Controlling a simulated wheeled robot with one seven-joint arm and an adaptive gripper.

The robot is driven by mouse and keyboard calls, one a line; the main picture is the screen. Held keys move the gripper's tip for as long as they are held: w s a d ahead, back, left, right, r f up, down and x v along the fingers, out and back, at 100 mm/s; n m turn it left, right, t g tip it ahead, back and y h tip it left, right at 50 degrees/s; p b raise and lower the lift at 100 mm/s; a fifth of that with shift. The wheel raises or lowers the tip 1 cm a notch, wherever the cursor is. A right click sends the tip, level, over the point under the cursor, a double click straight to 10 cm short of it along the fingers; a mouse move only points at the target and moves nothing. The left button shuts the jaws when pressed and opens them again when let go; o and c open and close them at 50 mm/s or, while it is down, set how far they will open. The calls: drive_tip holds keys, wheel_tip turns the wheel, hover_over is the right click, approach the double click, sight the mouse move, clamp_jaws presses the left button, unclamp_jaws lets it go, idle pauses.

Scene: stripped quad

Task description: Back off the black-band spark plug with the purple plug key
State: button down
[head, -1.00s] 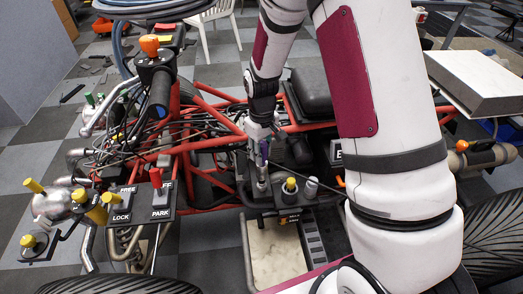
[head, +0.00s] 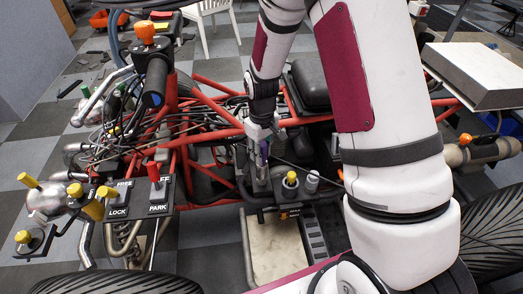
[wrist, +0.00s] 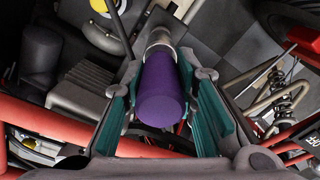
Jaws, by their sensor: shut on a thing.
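The purple plug key (wrist: 168,88) is between the teal-lined fingers of my gripper (wrist: 162,112), which is shut on its thick handle. Its silver shank (wrist: 158,38) points away from the wrist camera. In the head view my gripper (head: 260,150) is low at the middle of the red-framed quad (head: 215,128), and a little of the purple key (head: 265,150) shows beside the fingers. The key's far end is not clearly seen. I cannot make out the black-band spark plug, nor tell whether the key sits on it.
A yellow-topped knob (head: 291,179) and a grey-capped post (head: 312,181) stand just right of my gripper. Red frame tubes and black cables crowd its left. A lever panel marked LOCK and PARK (head: 158,196) is at the front left. A pale plate (head: 272,250) lies below.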

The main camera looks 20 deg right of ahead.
drive_tip(key=shift+f+b, duration=0.6)
drive_tip(key=shift+f, duration=0.35)
drive_tip(key=shift+n, duration=1.2)
drive_tip(key=shift+n+p, duration=0.4)
drive_tip(key=shift+n, duration=0.6)
drive_tip(key=shift+n+p, duration=0.3)
drive_tip(key=shift+n, duration=0.9)
drive_tip(key=shift+n+p, duration=0.4)
drive_tip(key=shift+n, duration=0.8)
